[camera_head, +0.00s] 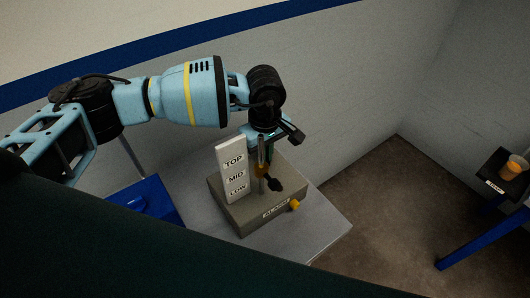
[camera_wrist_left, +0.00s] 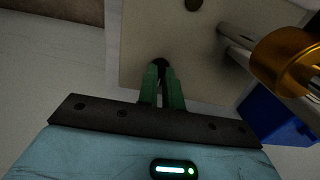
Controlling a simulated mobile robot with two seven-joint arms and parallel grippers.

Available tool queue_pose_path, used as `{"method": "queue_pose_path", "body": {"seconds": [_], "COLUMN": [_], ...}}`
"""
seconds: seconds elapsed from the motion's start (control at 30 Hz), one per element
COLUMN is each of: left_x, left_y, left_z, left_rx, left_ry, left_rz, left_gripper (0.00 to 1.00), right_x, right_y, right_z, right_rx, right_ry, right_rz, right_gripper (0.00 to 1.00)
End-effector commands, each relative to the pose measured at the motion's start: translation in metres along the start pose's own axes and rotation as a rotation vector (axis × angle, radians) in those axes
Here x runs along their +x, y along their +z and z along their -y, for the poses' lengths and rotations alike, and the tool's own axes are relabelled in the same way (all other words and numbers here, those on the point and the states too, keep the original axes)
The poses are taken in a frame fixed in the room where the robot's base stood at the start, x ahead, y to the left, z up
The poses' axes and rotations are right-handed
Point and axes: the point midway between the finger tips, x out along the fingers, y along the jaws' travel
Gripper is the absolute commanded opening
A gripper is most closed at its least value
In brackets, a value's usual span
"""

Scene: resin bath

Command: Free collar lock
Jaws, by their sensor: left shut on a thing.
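A grey stand (camera_head: 238,212) bears an upright metal post (camera_head: 262,150) beside a white plate marked TOP, MID and LOW (camera_head: 231,153). An amber collar (camera_head: 262,171) sits around the post near MID, with a dark knob (camera_head: 274,184) to its right. In the left wrist view the collar (camera_wrist_left: 282,62) is at the right, around the post (camera_wrist_left: 235,42). My left gripper (camera_wrist_left: 162,84) has its green fingers close together on a small dark part (camera_wrist_left: 160,63), which seems to be the knob; the fingers mostly hide it. In the head view my left gripper (camera_head: 272,142) is over the stand. My right gripper is not in view.
A yellow knob (camera_head: 295,204) is on the stand's front by a label. A blue tray (camera_head: 150,200) lies to the left on the grey table (camera_head: 322,222). A small dark table (camera_head: 505,165) with an orange cup (camera_head: 516,167) stands far right. Walls close in behind.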

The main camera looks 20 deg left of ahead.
Motion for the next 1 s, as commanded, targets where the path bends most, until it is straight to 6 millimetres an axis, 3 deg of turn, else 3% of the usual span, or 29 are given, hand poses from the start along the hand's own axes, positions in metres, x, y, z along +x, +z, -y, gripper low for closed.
{"method": "queue_pose_path", "body": {"seconds": [0.37, 1.0], "left_x": [-0.0006, -0.001], "left_y": [0.0001, 0.0], "left_z": [-0.0003, -0.0005], "left_rx": [-0.19, -0.79], "left_ry": [0.001, 0.002], "left_rz": [0.001, 0.0], "left_gripper": [0.0, 0.0], "right_x": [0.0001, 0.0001], "right_y": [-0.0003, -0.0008], "right_z": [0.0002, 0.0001], "right_rx": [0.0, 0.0], "right_ry": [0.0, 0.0], "right_rz": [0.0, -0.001], "right_gripper": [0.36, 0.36]}}
